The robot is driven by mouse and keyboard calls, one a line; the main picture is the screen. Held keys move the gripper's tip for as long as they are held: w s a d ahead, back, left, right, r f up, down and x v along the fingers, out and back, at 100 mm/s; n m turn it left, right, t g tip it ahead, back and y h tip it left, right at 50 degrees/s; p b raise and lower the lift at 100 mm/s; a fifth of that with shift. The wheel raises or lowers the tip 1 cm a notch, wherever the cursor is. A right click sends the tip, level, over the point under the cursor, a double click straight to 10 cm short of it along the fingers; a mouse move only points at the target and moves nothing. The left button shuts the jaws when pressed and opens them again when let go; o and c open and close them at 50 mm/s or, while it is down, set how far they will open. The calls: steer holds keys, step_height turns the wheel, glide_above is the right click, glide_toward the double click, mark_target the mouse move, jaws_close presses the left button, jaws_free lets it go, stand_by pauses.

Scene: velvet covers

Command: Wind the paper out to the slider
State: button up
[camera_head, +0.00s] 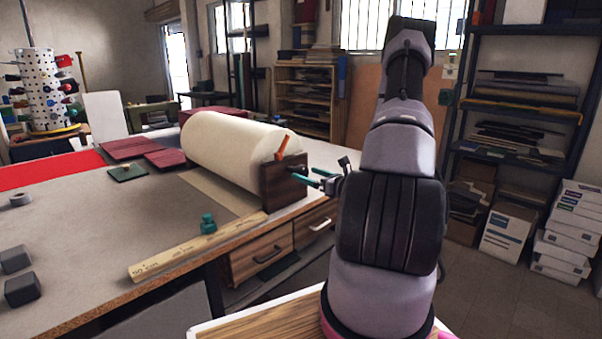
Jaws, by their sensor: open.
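A thick cream paper roll (225,148) lies across the back right of the workbench. A dark wooden end block (284,182) stands at its near end, with an orange piece (283,147) sticking up there. A wooden ruler (190,250) marked in cm lies along the bench's front edge. A small green knobbed piece, perhaps the slider (208,224), sits beside or on the ruler's far edge; I cannot tell which. My gripper (311,177) is open, its teal fingers apart, just right of the end block. Whether a finger touches the block is unclear.
Dark blocks (22,291) and a grey tape ring (20,199) lie on the bench (110,225) at left. Dark red covers (130,148) and a small green board (128,172) lie behind. Drawers (262,254) sit below the roll. The bench middle is clear.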

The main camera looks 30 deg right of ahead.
mark_target(304, 172)
steer(key=shift+x, duration=1.95)
steer(key=shift+s, duration=0.1)
jaws_close()
